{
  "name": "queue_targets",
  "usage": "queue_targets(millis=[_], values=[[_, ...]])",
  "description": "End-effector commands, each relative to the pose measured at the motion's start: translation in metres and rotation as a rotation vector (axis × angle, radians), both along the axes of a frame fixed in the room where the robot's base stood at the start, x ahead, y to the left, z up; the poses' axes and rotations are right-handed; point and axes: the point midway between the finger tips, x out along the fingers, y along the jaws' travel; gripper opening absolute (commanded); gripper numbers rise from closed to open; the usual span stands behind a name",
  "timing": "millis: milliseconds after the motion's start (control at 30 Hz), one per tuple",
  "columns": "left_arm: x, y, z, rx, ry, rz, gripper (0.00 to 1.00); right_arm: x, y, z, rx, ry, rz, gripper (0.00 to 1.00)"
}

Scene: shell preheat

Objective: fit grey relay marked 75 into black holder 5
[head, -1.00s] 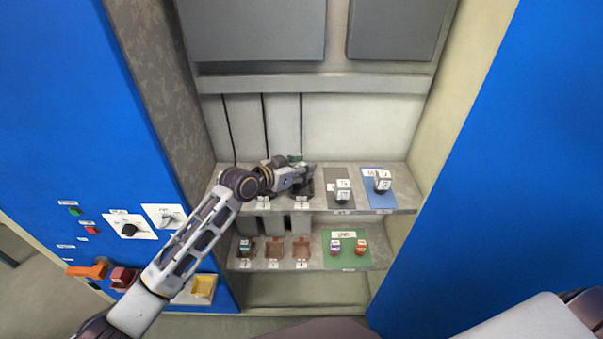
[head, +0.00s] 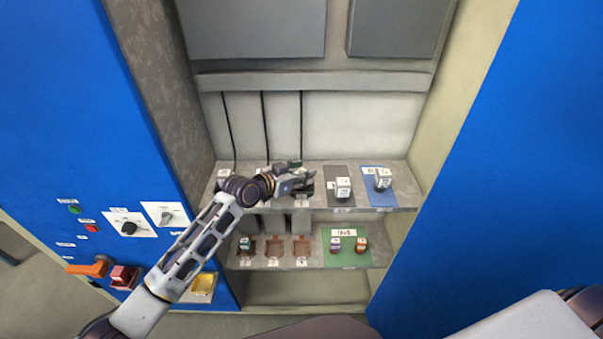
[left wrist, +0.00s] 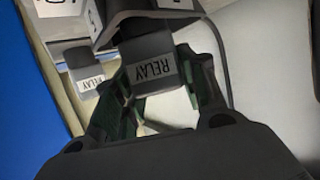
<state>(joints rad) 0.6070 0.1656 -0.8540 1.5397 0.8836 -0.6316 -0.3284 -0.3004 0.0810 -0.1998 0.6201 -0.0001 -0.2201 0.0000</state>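A grey relay (head: 343,187) with white labels stands on a grey mat (head: 340,206) on the upper shelf. In the left wrist view this relay (left wrist: 150,72) appears between and beyond the fingers, its dark knob labelled RELAY. A 5-like mark shows on its body; the full number is too small to read. My left gripper (head: 304,178) is open and empty, left of the relay, pointing at it with a small gap. Its green-lined fingers (left wrist: 155,95) stand apart. A dark holder (head: 305,191) is partly hidden under the gripper; its number is not readable.
Another relay (head: 383,179) stands on a blue mat (head: 383,201) to the right. The lower shelf bears brown holders (head: 274,246), one with a teal-marked relay, and a green mat (head: 347,262) with two relays. The back wall and side walls bound the shelf.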

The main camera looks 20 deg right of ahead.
Motion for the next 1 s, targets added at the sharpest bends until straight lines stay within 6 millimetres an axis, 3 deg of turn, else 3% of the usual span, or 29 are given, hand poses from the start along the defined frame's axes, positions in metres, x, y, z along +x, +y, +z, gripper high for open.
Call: queue_targets(millis=[100, 733, 1000], values=[[0.000, 0.000, 0.001, 0.000, 0.000, 0.000, 0.60, 0.000, 0.000, 0.001, 0.000, 0.000, 0.000, 0.40], [0.000, 0.000, 0.009, -0.001, 0.000, 0.000, 0.60, 0.000, 0.002, 0.007, 0.002, -0.001, -0.001, 0.40], [-0.010, 0.019, 0.013, 0.000, 0.001, 0.000, 0.60, 0.000, 0.002, 0.003, 0.002, -0.001, -0.001, 0.40]])
